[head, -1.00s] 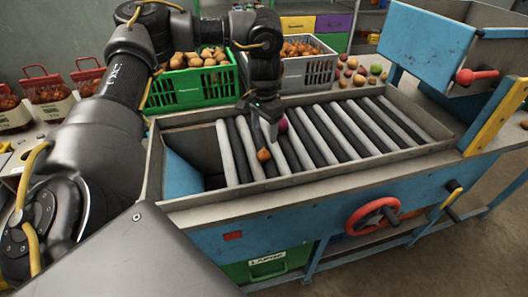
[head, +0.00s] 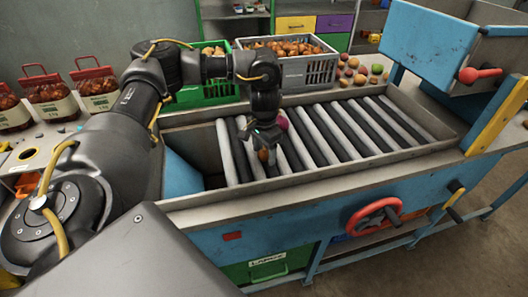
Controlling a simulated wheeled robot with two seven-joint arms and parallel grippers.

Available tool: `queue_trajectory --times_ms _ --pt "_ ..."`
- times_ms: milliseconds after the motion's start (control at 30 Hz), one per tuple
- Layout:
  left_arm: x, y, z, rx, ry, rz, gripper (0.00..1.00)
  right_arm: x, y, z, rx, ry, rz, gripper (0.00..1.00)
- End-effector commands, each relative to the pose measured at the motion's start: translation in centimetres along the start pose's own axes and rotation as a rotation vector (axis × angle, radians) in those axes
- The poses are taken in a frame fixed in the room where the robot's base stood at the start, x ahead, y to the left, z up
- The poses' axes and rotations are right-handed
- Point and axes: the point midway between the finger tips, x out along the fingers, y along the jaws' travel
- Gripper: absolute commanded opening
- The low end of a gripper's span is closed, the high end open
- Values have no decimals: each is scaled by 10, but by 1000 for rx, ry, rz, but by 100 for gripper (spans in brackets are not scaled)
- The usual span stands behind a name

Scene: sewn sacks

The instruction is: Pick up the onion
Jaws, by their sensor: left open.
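A brown onion (head: 263,155) lies on the roller bed (head: 345,130) near its left end. My left gripper (head: 264,149) points down right over it, with the fingers open around or just in front of its sides; they partly hide it, and I cannot tell if they touch it. A dark red round item, perhaps a red onion (head: 282,122), lies on the rollers just behind the gripper. My right gripper is not in view.
Behind the bed stand a green crate (head: 188,98) and a grey crate (head: 318,72) of onions. Loose produce (head: 360,78) lies to their right. The metal rim (head: 300,178) borders the bed. The rollers to the right are clear.

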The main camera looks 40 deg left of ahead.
Motion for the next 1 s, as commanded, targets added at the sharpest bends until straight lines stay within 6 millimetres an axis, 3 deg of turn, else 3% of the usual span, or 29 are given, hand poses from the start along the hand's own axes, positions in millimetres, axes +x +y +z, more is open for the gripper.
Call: queue_trajectory --times_ms 133,500,833,1000 --pt "-1 0 0 0 1 0 61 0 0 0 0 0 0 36" --pt "-1 0 0 0 1 0 14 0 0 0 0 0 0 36" --pt "-4 0 0 1 2 0 14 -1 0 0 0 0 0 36" --pt "-19 0 -1 2 4 -1 14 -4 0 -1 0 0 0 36"
